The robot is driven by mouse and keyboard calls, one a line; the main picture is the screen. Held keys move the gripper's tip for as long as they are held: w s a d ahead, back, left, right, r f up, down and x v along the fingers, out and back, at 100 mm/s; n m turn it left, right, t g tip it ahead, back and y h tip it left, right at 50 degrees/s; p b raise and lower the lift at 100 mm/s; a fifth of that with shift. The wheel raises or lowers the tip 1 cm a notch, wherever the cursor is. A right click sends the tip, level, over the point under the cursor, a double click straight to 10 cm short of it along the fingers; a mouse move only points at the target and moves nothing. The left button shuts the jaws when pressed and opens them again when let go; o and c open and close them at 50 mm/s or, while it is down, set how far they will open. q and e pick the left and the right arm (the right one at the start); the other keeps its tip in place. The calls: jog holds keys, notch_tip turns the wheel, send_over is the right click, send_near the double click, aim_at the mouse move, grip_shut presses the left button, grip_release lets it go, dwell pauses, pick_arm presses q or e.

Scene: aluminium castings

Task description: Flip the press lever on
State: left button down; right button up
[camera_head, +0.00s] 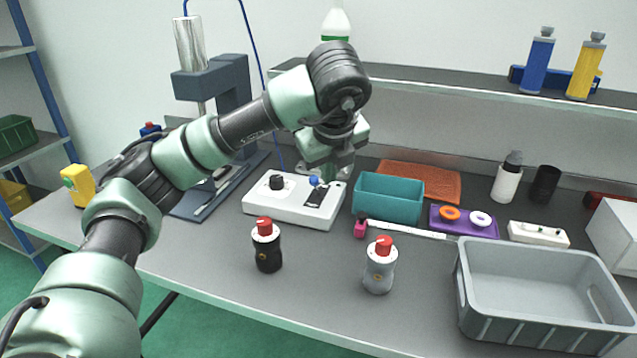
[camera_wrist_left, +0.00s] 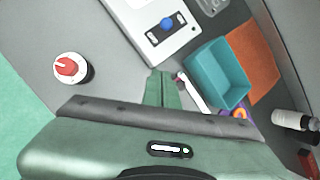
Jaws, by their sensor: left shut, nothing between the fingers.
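My left gripper (camera_head: 333,172) is above the box's back right corner, beside the lever. In the left wrist view its green fingers (camera_wrist_left: 159,88) are together and empty, below the lever in the picture and apart from it. My right gripper is in neither view.
A teal bin (camera_head: 388,200) stands right of the box. Two red-capped bottles (camera_head: 267,246) (camera_head: 380,265) stand in front. The press (camera_head: 233,95) is behind on the left. A grey crate (camera_head: 540,285) sits at right. The shelf edge (camera_head: 430,85) runs behind.

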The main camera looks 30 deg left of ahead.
aim_at(316, 187)
pick_arm(q)
jog(key=w+a+f+p, duration=0.1)
jog(key=w+a+f, duration=0.2)
jog(key=f, duration=0.2)
jog(key=w+a+f+p, duration=0.1)
jog(key=w+a+f, duration=0.1)
jog(key=shift+w+a+f+p, duration=0.3)
jog(key=shift+f+p, duration=0.05)
jog(key=shift+f, duration=0.05)
jog(key=shift+w+a, duration=0.15)
jog(key=shift+a, duration=0.15)
